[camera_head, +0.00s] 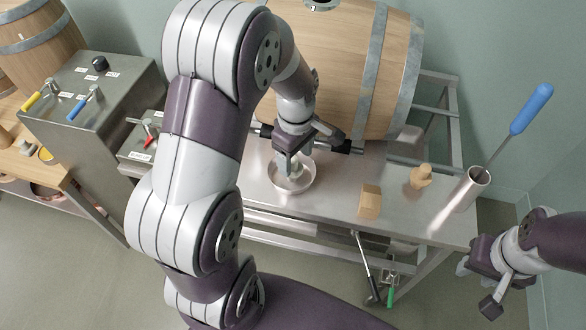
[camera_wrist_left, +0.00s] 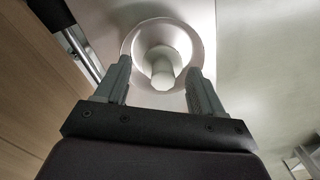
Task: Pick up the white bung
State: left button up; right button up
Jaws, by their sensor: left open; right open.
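The white bung (camera_wrist_left: 162,72) stands in a shallow round dish (camera_wrist_left: 197,40) in the left wrist view. In the head view the dish (camera_head: 292,188) sits on the steel bench in front of the barrel, and the bung is mostly hidden by my left gripper (camera_head: 291,172). My left gripper, also in the left wrist view (camera_wrist_left: 160,82), is open above the dish, with its fingers to either side of the bung and nothing held. My right gripper (camera_head: 478,287) is open and empty at the lower right, off the bench's right end.
A wooden barrel (camera_head: 335,65) lies behind the dish. A wooden block (camera_head: 369,201), a wooden bung-like piece (camera_head: 420,177) and a steel cylinder (camera_head: 466,188) with a blue-handled tool (camera_head: 531,109) stand to the right on the bench (camera_head: 335,191). A steel control box (camera_head: 95,105) stands left.

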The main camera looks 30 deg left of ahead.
aim_at(293, 169)
pick_arm(q)
jog(key=f, duration=0.5)
jog(key=shift+s+a, duration=0.2)
jog(key=c, duration=0.8)
jog(key=shift+o, duration=0.2)
